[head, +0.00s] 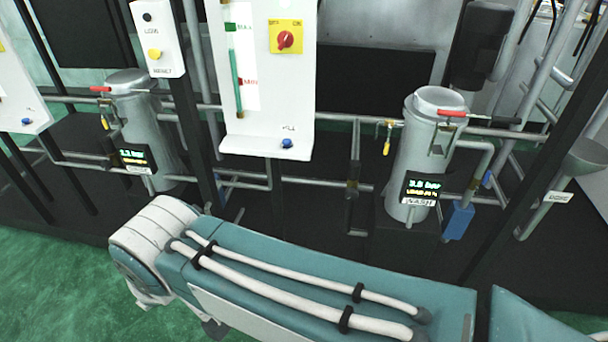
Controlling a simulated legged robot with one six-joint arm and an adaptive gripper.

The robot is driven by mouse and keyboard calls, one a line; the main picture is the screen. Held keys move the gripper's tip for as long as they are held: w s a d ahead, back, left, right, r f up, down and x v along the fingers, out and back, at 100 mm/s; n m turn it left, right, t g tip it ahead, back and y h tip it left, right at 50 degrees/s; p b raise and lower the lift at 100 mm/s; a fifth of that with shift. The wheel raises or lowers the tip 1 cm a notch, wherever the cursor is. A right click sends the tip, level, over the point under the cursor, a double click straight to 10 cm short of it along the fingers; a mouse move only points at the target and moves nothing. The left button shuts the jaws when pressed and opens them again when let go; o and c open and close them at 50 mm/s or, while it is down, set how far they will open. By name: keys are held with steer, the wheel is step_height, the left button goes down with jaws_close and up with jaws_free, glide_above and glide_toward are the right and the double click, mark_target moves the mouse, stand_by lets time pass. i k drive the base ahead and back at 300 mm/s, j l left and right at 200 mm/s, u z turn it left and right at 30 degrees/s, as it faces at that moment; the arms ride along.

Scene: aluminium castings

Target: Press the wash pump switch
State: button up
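A grey canister (410,160) at the right bears a dark display (422,187) reading about 3.8 bar, with a WASH label (416,202) below. My arm lies across the lower front, below the panels; my gripper is outside the picture.
A white box (152,32) with a yellow button (155,54) hangs left of the panel. Another canister (150,135) stands at the left. Pipes, dark posts, red-handled valves (452,114) and a grey funnel (588,157) crowd the rack. Green floor (50,275) is clear at lower left.

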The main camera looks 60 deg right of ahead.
mark_target(285, 39)
steer(key=z, duration=1.7)
